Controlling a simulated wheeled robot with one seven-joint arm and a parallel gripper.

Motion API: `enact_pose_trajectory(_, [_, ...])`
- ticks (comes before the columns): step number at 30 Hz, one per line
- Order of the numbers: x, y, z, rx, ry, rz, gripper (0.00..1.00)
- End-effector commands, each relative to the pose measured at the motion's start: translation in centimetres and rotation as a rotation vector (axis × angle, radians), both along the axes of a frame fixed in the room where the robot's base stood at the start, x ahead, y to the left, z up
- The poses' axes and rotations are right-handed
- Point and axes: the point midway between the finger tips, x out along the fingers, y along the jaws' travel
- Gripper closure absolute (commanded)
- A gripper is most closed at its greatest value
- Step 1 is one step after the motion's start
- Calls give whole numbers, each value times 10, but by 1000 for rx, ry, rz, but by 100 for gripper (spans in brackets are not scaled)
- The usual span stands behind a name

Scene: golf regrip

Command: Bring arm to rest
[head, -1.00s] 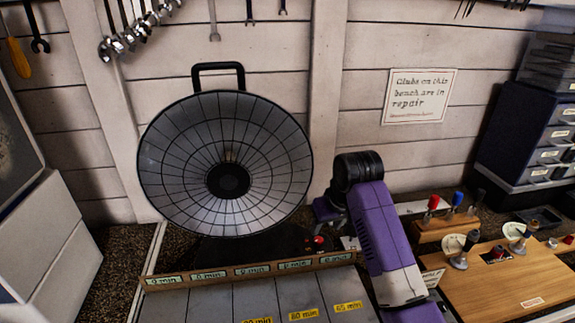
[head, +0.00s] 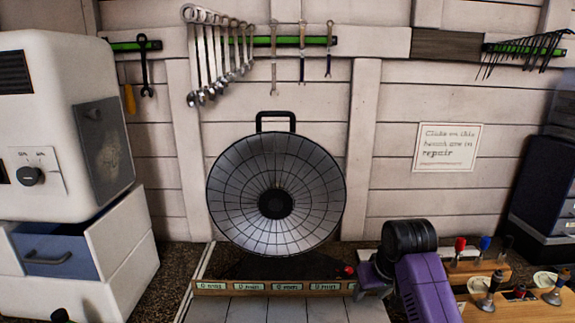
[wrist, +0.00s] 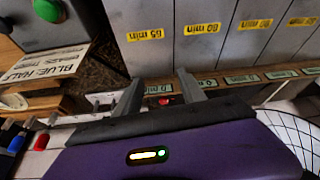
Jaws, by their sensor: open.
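My gripper (wrist: 158,98) shows in the wrist view with its two grey fingers apart and nothing between them. It is over the bench, by the labelled strip (wrist: 240,77) and a small red button (wrist: 165,100). In the head view my purple arm is at the lower right, beside the round mesh dish heater (head: 240,200). The gripper's fingertips are not clear in the head view.
Grey panels (wrist: 205,45) with yellow minute labels lie in front of the dish. A wooden block with coloured-handled tools (head: 500,310) stands at the right. A white cabinet with a blue drawer (head: 55,250) stands at the left. Wrenches (head: 215,55) hang on the wall.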

Motion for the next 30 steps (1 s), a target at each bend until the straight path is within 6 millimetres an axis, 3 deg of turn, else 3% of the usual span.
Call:
enact_pose_trajectory(8, [21, 1, 11, 7, -97, -5, 52])
enact_pose_trajectory(19, [62, 5, 62, 30, -400, -18, 52])
enact_pose_trajectory(25, [62, 10, 64, 60, -588, -31, 52])
enact_pose_trajectory(30, [39, 14, 49, 94, -745, -50, 52])
